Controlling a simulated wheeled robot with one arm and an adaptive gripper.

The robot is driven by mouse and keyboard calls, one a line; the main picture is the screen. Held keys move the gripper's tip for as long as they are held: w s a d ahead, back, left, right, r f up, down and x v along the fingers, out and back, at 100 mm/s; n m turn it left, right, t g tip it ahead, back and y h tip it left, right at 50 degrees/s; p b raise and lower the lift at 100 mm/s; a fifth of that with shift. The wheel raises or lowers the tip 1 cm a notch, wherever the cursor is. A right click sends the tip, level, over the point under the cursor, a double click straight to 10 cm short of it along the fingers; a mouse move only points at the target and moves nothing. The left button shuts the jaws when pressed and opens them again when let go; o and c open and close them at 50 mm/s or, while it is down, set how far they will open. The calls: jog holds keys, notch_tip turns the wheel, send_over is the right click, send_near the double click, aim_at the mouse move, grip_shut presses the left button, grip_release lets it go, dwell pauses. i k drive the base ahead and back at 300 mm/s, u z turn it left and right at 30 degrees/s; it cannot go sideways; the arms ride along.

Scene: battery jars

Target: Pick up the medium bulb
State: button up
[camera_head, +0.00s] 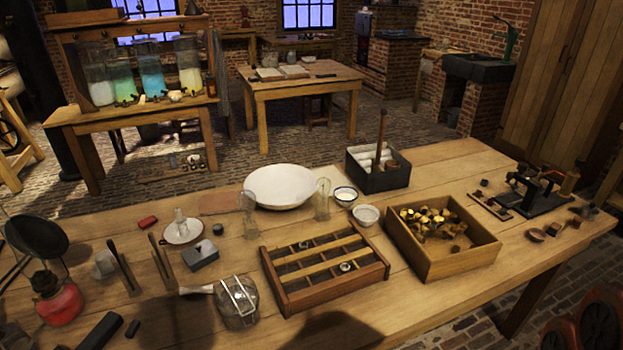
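No label marks the medium bulb, and I cannot tell for certain which glass piece it is. Three clear glass pieces of bulb-like shape stand on the long wooden table (437,270). One tall glass (248,215) stands left of the wide white bowl. Another upright glass (322,200) stands at the bowl's right side. A smaller glass (180,222) stands on a white saucer at the left. A glass vessel with a wire handle (237,303) lies near the front edge. My gripper is not in view.
A divided wooden tray (290,302) and an open box of brass pieces (480,262) take up the table's middle and right. The white bowl (283,187) and a dark crate (378,182) stand behind. A red lamp (62,303) is at left. Bare wood shows at front right.

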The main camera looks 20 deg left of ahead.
aim_at(322, 186)
jog(key=u, duration=0.8)
jog(key=i, duration=0.9)
jog(key=u, duration=1.05)
